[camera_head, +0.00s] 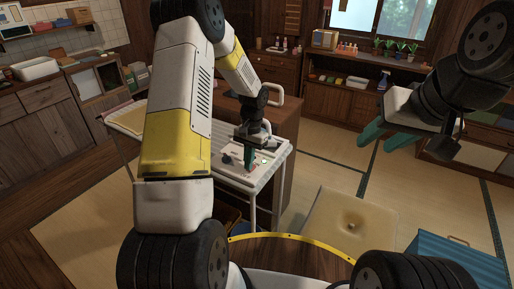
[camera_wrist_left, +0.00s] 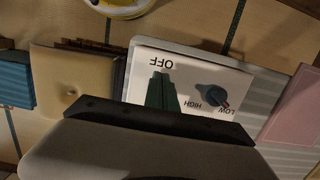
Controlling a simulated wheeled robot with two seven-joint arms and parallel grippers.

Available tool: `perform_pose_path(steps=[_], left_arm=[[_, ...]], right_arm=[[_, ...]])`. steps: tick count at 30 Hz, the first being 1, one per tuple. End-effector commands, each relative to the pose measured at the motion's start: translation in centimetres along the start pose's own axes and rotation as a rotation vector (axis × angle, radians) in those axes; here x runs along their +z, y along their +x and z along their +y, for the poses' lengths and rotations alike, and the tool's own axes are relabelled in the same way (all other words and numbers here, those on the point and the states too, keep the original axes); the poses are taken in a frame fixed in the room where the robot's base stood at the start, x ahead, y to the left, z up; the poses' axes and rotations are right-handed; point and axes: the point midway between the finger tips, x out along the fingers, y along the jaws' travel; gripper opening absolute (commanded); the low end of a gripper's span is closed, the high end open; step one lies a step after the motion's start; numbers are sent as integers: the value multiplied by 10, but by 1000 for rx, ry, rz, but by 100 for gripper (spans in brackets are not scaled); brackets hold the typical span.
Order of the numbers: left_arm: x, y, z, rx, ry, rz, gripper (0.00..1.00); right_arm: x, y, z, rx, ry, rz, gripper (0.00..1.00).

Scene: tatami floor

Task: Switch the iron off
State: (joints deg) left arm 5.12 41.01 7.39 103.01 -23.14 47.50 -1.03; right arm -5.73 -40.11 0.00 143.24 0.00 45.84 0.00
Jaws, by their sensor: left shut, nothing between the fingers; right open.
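A white control panel (camera_head: 233,171) lies on the ironing table, and it also shows in the left wrist view (camera_wrist_left: 190,68). It carries the words OFF, HIGH and LOW, upside down in the wrist view, and a dark round knob (camera_wrist_left: 212,95) by HIGH and LOW. Contact cannot be told. My right gripper (camera_head: 385,141) is open and empty, raised at the right.
The narrow light table (camera_head: 277,153) stands before a brown wooden cabinet. A beige cushion (camera_head: 350,225) lies on the tatami, with a blue box (camera_head: 455,262) to its right. Shelves and cabinets line the walls. Floor at the right is open.

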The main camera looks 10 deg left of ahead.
Motion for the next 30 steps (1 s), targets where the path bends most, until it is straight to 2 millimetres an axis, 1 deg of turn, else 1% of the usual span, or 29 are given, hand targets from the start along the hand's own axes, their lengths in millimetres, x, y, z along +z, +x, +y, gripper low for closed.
perform_pose_path(steps=[4, 7, 15, 25, 30], left_arm=[[0, 0, 0, 0, 0, 0, 0], [3, 6, 0, 0, 0, -2, 0], [2, 6, 0, 1, 0, 1, 0], [-11, 1, 0, 1, 1, 4, 0], [-13, -1, 0, 1, 1, 2, 0]], right_arm=[[0, 0, 0, 0, 0, 0, 41], [0, 0, 0, 0, 0, 0, 41], [0, 0, 0, 0, 0, 0, 41], [0, 0, 0, 0, 0, 0, 41], [0, 0, 0, 0, 0, 0, 41]])
